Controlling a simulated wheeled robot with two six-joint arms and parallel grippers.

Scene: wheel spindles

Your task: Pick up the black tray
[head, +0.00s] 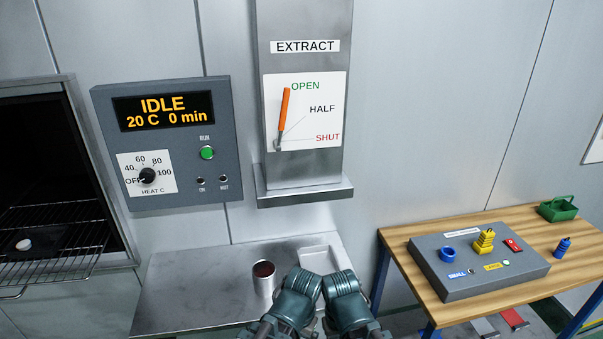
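A pale, shallow tray-like piece (318,257) lies on the metal table, partly hidden behind my arms. Two teal rounded links of my arms come up close together at the bottom centre, in front of the table's right end. No fingertips of either gripper can be seen.
A metal cup with brown contents (264,279) stands on the steel table (190,290). An open oven with a wire rack (60,245) is at left. A control box (165,140) and extract lever (285,112) are on the wall. A wooden bench (400,265) holds a grey panel (455,285).

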